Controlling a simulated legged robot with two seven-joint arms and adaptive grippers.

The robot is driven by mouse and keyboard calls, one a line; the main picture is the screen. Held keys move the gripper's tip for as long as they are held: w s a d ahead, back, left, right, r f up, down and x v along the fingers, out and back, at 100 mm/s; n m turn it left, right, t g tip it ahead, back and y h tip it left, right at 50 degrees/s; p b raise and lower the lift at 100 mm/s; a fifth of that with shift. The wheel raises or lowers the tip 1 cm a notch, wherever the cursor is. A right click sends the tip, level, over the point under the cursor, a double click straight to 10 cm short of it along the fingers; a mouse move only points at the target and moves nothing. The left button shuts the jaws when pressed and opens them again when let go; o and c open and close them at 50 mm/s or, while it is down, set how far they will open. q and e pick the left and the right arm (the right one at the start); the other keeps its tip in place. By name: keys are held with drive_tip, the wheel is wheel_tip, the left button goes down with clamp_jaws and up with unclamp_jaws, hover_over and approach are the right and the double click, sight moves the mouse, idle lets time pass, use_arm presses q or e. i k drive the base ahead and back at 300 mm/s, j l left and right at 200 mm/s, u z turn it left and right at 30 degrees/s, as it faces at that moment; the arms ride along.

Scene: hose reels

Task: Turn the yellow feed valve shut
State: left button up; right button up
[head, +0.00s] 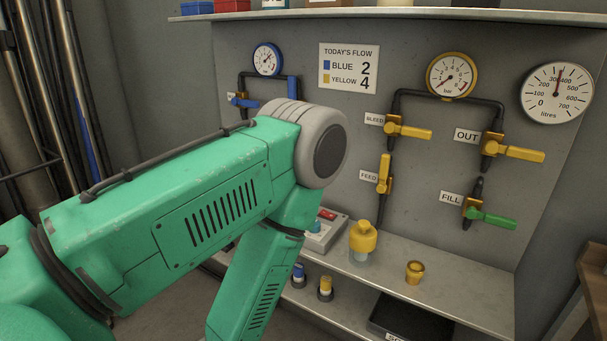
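The yellow feed valve (384,174) is on the grey panel, right of the FEED label (369,177) and below the bleed valve. Its yellow handle stands upright, roughly in line with the dark vertical pipe. My green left arm fills the left and middle of the head view and bends down at its grey joint, apart from the valve in the picture. My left gripper is below the picture edge. My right arm and gripper are not in view.
The bleed valve (408,130), out valve (514,151) and green-handled fill valve (490,216) have handles pointing right. A yellow-capped bottle (363,241) and brass fitting (414,272) stand on the shelf (465,285).

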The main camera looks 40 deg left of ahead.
sight(385, 158)
drive_tip(key=u, duration=0.75)
drive_tip(key=i+l, duration=0.05)
drive_tip(key=l, duration=0.05)
